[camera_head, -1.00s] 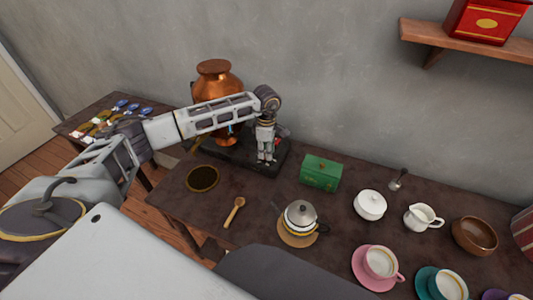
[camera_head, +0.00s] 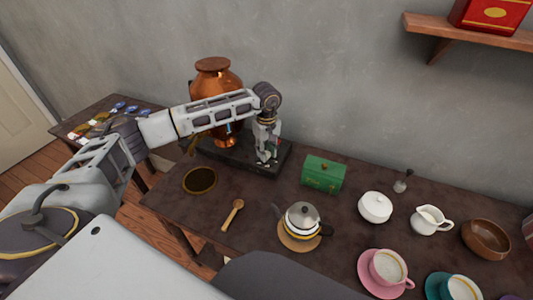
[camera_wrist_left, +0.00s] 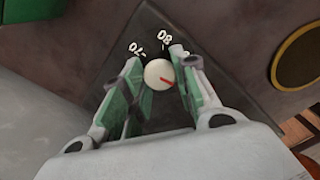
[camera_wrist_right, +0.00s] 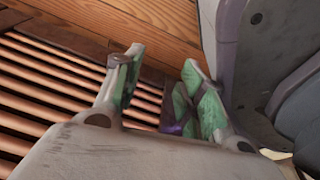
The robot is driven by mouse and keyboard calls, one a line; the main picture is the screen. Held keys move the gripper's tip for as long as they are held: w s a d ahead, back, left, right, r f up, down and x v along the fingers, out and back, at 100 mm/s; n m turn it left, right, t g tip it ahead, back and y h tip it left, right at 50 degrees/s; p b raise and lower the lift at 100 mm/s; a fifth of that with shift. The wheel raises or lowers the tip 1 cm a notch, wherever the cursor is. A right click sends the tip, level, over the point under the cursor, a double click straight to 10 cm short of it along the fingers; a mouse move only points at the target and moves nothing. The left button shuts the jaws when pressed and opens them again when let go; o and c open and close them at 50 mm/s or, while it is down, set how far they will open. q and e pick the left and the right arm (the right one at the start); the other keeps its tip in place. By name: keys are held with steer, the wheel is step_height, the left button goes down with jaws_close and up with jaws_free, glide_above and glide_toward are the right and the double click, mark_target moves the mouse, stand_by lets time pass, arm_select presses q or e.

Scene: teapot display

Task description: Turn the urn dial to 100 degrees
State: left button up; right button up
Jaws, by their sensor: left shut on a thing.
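The copper urn (camera_head: 213,80) stands at the back left of the dark table on a black base (camera_head: 225,152). My left forearm crosses in front of it. In the left wrist view the dial is a round white knob (camera_wrist_left: 159,74) with a red pointer mark, on the dark base with white figures; 70 and 80 are legible. My left gripper (camera_wrist_left: 158,82) points down at the base, shut on the dial, with a green-padded finger on each side. It also shows in the head view (camera_head: 266,159). My right gripper (camera_wrist_right: 163,68) is open and empty, its fingers apart.
A green box (camera_head: 323,174) stands right of the base. A teapot (camera_head: 301,217), wooden spoon (camera_head: 233,214) and round dark mat (camera_head: 200,181) are in front. A white sugar bowl (camera_head: 375,207), jug (camera_head: 428,219) and cups fill the right side.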

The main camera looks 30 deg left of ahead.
arm_select(q)
steer(key=shift+w+m, duration=0.1)
steer(key=shift+m, duration=0.5)
steer(key=shift+r+m+b, duration=0.1)
steer(key=shift+m+b, duration=0.2)
steer(key=shift+m, duration=0.1)
arm_select(e)
steer(key=shift+w+a+r, duration=0.75)
steer(key=shift+w+a, duration=0.2)
steer(key=shift+a, duration=0.05)
